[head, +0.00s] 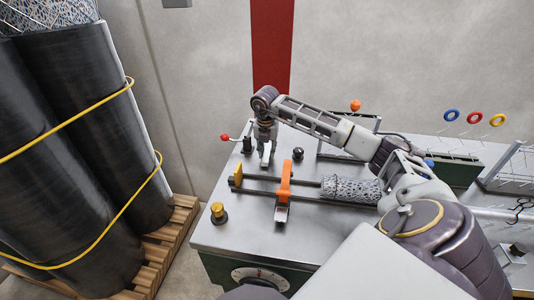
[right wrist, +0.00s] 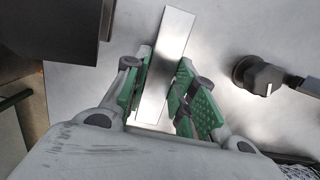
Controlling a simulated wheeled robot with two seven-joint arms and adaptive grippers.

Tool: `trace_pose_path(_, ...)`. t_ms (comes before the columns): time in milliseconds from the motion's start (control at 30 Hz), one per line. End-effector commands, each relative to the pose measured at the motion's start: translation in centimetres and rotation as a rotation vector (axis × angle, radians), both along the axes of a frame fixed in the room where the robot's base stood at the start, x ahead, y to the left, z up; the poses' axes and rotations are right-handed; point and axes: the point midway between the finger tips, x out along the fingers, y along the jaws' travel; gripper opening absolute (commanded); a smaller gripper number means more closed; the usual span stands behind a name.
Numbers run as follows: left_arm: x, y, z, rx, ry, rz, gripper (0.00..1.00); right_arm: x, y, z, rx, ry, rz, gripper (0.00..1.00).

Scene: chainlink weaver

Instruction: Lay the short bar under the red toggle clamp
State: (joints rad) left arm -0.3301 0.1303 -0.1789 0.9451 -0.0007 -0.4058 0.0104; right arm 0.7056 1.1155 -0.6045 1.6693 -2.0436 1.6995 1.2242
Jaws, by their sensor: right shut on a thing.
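The short bar (right wrist: 172,38) is a flat silver metal strip. My right gripper (right wrist: 158,92) is shut on it, with a green pad on each side. In the head view the right gripper (head: 264,142) points down over the back left of the bench, and the bar (head: 266,157) shows below its fingers. Whether the bar touches the bench top is not clear. The red toggle clamp (head: 225,137), with a red knob on its lever, stands just left of the gripper. The gripper partly hides the space between them. My left gripper is not in view.
A slide with an orange bracket (head: 285,180) and a mesh roll (head: 350,190) lie in front of the gripper. A black knob (head: 298,154) stands to its right. A yellow knob (head: 218,212) is at the bench's left. Large black rolls (head: 100,130) stand on a pallet left.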

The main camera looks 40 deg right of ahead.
Motion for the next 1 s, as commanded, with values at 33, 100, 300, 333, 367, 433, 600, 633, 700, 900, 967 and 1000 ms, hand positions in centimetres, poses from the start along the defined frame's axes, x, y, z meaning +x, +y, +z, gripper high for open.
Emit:
trace_pose_path(33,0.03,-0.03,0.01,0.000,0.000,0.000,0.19,0.04,-0.01,-0.36,0.001,-0.002,-0.001,0.00)
trace_pose_path(100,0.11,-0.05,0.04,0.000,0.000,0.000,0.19,0.06,-0.01,-0.74,0.000,-0.004,-0.001,0.00)
trace_pose_path(300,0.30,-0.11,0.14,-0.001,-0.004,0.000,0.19,0.06,-0.01,-0.93,0.000,-0.004,-0.001,0.00)
trace_pose_path(333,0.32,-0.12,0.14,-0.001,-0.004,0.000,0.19,0.05,0.00,-0.92,0.000,-0.004,0.000,0.00)
trace_pose_path(367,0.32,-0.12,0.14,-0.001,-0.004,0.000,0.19,0.05,0.00,-0.92,0.000,-0.004,0.000,0.00)
trace_pose_path(433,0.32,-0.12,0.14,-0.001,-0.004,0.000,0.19,0.05,0.00,-0.92,0.000,-0.004,0.000,0.00)
trace_pose_path(600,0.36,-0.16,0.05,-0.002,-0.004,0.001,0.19,0.05,-0.01,-1.20,0.000,-0.004,0.000,0.00)
trace_pose_path(633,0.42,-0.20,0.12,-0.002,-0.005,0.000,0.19,0.00,0.01,-1.29,0.001,-0.001,0.000,0.30)
trace_pose_path(700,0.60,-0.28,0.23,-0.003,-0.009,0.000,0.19,-0.01,0.01,-1.28,0.001,-0.001,0.000,0.39)
trace_pose_path(900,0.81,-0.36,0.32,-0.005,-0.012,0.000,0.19,-0.01,0.01,-1.27,0.001,-0.001,0.000,0.48)
trace_pose_path(967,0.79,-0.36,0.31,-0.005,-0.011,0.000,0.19,0.00,0.00,-1.26,0.001,-0.001,0.000,0.48)
trace_pose_path(1000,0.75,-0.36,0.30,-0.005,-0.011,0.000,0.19,0.00,0.00,-1.26,0.001,-0.001,0.000,0.48)
